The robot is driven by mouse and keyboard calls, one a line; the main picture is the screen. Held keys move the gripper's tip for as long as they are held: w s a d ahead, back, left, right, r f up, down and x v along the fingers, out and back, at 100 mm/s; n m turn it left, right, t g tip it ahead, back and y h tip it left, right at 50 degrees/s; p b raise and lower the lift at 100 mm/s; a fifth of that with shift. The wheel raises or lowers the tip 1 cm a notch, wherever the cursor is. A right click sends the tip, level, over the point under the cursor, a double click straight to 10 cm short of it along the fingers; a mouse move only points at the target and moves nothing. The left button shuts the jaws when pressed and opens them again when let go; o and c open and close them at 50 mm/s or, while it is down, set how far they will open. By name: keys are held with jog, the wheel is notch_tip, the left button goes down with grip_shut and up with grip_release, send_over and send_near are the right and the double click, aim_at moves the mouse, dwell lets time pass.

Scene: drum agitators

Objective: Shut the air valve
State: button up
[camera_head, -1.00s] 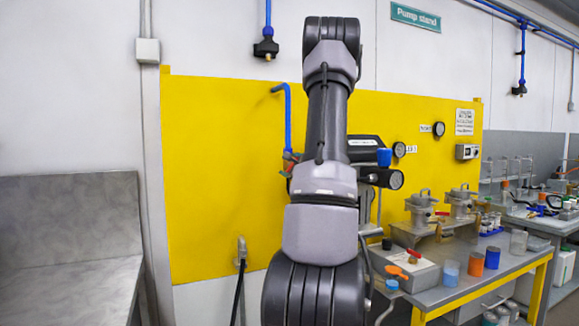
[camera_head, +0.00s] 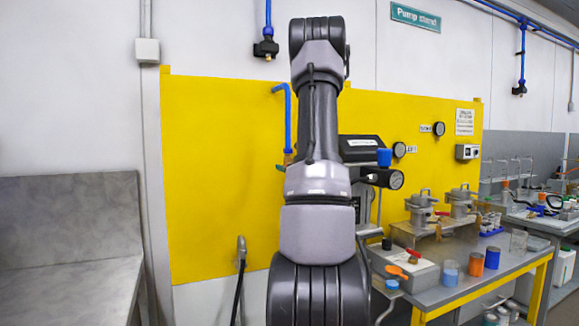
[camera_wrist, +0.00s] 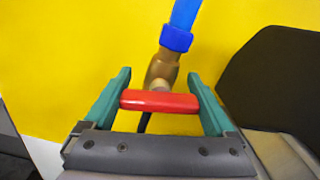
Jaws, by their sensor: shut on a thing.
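The air valve has a brass body (camera_wrist: 161,71) under a blue pipe (camera_wrist: 181,20), in front of a yellow panel. Its red handle (camera_wrist: 160,101) lies crosswise in the wrist view. My gripper (camera_wrist: 158,80) has green fingers, one at each end of the red handle, and is shut on it. In the head view the blue pipe (camera_head: 288,120) comes down to the valve just left of my arm. A bit of green finger (camera_head: 280,167) shows there; my arm hides the handle and most of the gripper.
A dark machine (camera_head: 360,149) stands right behind my arm; its dark housing (camera_wrist: 280,80) fills the right of the wrist view. A bench (camera_head: 465,275) with jars and metal vessels is at the right. A grey table (camera_head: 70,235) stands at the left.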

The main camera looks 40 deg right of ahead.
jog(key=shift+m, duration=1.2)
jog(key=o, duration=1.1)
jog(key=shift+c, duration=0.2)
jog(key=shift+s, duration=0.1)
jog(key=v, duration=1)
jog(key=shift+s, duration=0.3)
